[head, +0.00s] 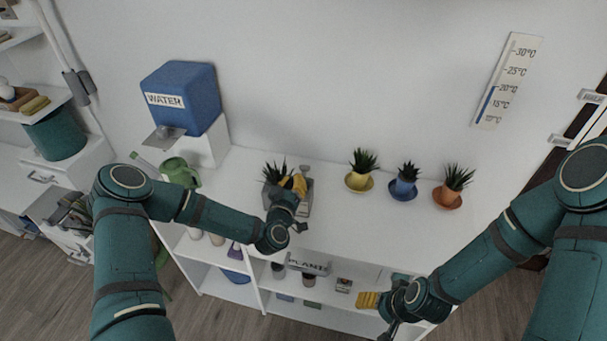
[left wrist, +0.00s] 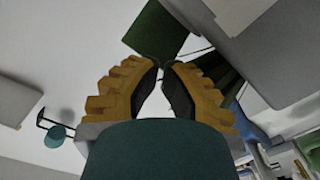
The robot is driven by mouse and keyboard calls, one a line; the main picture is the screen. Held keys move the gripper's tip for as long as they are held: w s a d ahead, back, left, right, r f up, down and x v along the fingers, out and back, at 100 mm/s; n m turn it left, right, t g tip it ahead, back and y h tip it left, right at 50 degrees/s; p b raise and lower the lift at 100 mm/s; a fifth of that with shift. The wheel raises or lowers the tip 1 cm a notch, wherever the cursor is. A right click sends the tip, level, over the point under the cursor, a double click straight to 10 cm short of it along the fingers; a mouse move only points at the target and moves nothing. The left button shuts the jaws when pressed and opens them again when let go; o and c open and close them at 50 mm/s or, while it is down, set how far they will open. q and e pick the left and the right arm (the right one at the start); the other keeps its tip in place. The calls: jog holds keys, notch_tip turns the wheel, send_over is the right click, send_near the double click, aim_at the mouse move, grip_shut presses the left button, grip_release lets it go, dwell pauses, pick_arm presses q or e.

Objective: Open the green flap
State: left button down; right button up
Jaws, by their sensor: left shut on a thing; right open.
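A dark green square panel, which looks like the green flap (left wrist: 157,33), shows just beyond my left fingertips in the left wrist view. In the head view my left gripper (head: 296,186) is over the white desk, at a grey box (head: 304,207) beside a dark spiky plant (head: 275,172). My arm and fingers hide the flap there. My right gripper (head: 368,300) is open and empty in front of the shelf at the lower right.
The white desk (head: 340,222) holds a blue water tank (head: 184,92) and a green watering can (head: 179,171) at left. Three small plants in yellow (head: 358,181), blue (head: 403,189) and orange (head: 447,195) pots stand at right. Several small items fill the shelves below.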

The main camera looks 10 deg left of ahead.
pick_arm(q)
jog(key=shift+w, duration=0.6)
jog(key=shift+w+b, duration=0.3)
jog(key=shift+w, duration=0.05)
jog(key=shift+w+b, duration=0.5)
jog(key=shift+w, duration=0.85)
jog(key=shift+s+p, duration=0.3)
jog(key=shift+s, duration=2.55)
jog(key=shift+s+a, duration=0.1)
jog(key=shift+s, duration=1.1)
jog(key=s, duration=1.2)
jog(key=shift+a, duration=0.2)
